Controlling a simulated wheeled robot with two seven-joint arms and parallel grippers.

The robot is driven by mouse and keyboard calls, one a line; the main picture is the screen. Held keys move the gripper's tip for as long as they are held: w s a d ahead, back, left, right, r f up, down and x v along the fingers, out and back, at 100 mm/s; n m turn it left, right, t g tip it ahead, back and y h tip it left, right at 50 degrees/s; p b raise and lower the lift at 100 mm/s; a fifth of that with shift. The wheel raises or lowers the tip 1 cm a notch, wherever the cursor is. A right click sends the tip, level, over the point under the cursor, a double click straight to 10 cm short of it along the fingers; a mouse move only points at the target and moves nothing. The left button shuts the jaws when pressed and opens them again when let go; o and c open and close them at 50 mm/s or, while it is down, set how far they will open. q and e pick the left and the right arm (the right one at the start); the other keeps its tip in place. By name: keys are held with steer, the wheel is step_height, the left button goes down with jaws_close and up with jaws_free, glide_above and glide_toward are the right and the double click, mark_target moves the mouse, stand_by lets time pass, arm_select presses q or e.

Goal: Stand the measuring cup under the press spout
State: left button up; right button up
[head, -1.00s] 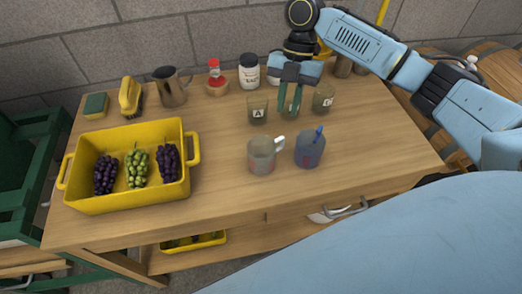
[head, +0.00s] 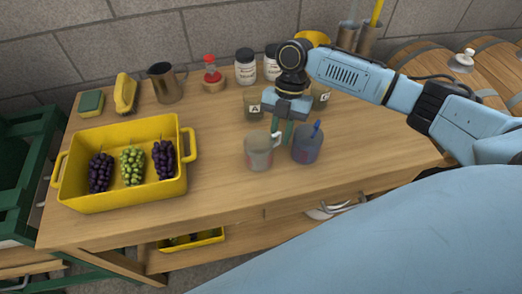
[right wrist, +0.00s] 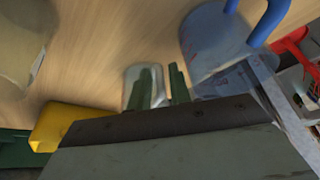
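The measuring cup (head: 259,154), clear with reddish marks and a pale handle (head: 276,143) on its right side, stands upright on the table. My right gripper (head: 282,137) is at that handle, between the measuring cup and a bluish cup (head: 306,149). In the right wrist view its two green fingers (right wrist: 163,88) are apart, with a pale loop that looks like the handle (right wrist: 131,84) just beyond them. I cannot tell whether they touch it. My left gripper is not in view. I see no press or spout.
The bluish cup holds a blue stick (head: 317,128) close to the right of the gripper. Lettered glasses (head: 254,107) stand behind. A yellow crate (head: 120,194) with grapes fills the left side. A metal jug (head: 166,84) and jars stand at the back. The right front tabletop is clear.

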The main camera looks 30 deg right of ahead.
jaws_close()
